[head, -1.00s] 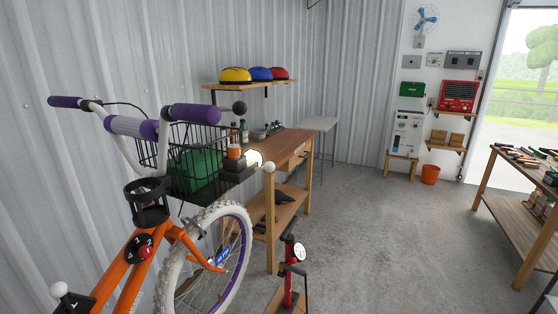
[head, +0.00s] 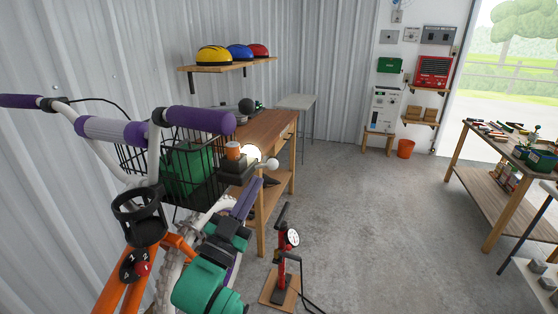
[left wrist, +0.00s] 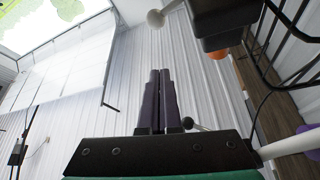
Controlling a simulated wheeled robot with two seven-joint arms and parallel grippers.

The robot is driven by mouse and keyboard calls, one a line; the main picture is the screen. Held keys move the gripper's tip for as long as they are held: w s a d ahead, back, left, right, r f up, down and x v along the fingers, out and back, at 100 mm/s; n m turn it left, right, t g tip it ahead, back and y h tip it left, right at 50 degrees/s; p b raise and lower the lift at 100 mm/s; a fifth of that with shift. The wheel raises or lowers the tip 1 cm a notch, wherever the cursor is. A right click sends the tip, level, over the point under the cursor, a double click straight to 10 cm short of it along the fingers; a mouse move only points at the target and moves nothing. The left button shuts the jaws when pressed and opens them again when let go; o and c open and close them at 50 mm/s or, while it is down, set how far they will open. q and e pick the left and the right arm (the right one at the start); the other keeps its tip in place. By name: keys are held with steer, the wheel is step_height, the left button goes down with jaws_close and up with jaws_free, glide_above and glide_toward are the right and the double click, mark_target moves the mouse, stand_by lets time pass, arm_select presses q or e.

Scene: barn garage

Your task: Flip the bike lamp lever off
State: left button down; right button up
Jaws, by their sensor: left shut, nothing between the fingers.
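The bike lamp (head: 236,168) is a dark box on the front of the bike's basket. Its lens (head: 252,152) glows white, and an orange part (head: 232,149) sits on top. A lever with a pale ball tip (head: 272,164) sticks out to the right. My left gripper (head: 257,183) is shut and empty, its purple fingers just below the lamp and lever tip, apparently apart from them. In the left wrist view, the closed fingers (left wrist: 160,73) point up the picture; the lamp (left wrist: 225,18) and pale ball tip (left wrist: 155,18) lie beyond them. My right gripper is out of view.
The orange bike has purple grips (head: 200,120) and a black wire basket (head: 205,190) holding a green object (head: 188,168). A wooden workbench (head: 265,125) stands behind the lamp. A red pump (head: 283,255) stands at right, with open floor beyond.

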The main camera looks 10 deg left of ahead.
arm_select(q)
step_height(320, 180, up, 6)
steer(key=p, duration=0.5)
glide_above(272, 166)
steer(key=s+d, duration=0.1)
steer(key=s, duration=0.1)
steer(key=f, duration=0.3)
steer(key=shift+w+a+f, duration=0.3)
steer(key=shift+w+f, duration=0.05)
steer(key=shift+a+f, duration=0.2)
steer(key=shift+f, duration=0.3)
steer(key=shift+d+f+m+h, duration=0.15)
steer(key=shift+m+h, duration=0.15)
steer(key=shift+m, duration=0.2)
steer(key=shift+d+f+m+h, duration=0.1)
steer(key=shift+m+h, duration=0.2)
steer(key=shift+m, duration=0.2)
